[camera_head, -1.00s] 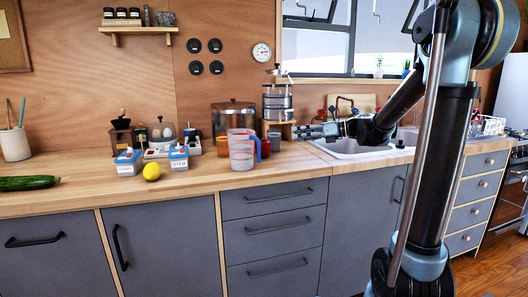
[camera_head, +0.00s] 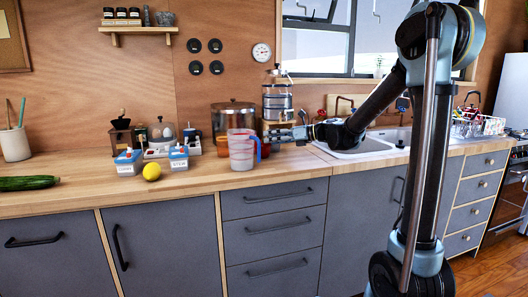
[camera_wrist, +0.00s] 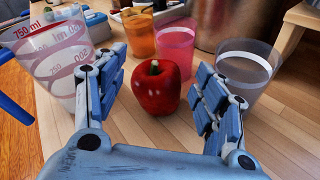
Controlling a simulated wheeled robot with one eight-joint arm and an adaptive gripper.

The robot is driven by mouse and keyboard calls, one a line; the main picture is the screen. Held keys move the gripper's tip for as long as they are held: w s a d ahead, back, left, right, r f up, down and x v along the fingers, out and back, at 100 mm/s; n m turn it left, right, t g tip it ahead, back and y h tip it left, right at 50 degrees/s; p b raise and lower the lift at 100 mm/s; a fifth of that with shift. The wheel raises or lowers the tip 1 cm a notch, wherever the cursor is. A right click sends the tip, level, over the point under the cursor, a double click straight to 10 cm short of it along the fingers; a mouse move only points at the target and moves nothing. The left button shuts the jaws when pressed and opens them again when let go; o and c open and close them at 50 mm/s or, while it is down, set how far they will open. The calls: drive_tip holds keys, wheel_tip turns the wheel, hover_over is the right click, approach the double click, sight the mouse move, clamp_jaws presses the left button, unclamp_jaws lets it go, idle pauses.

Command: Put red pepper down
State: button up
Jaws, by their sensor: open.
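The red pepper (camera_wrist: 158,92) stands upright on the wooden countertop (camera_wrist: 285,140), stem up, in the wrist view. My gripper (camera_wrist: 161,68) is open, with one finger on each side of the pepper and visible gaps on both sides. In the head view my gripper (camera_head: 276,137) reaches left, low over the counter beside the measuring jug (camera_head: 242,150). I cannot clearly make out the pepper in the head view.
Close around the pepper stand the measuring jug (camera_wrist: 62,60) at left, an orange cup (camera_wrist: 139,34), a pink cup (camera_wrist: 175,50) and a clear glass (camera_wrist: 246,70). A lemon (camera_head: 152,172) and a cucumber (camera_head: 28,183) lie further left. The sink is at right.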

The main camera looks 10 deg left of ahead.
drive_tip(key=x, duration=0.4)
drive_tip(key=shift+w+a+f, duration=0.1)
drive_tip(key=shift+a+f, duration=0.1)
drive_tip(key=shift+a, duration=0.1)
drive_tip(key=c, duration=0.9)
drive_tip(key=shift+r, duration=0.1)
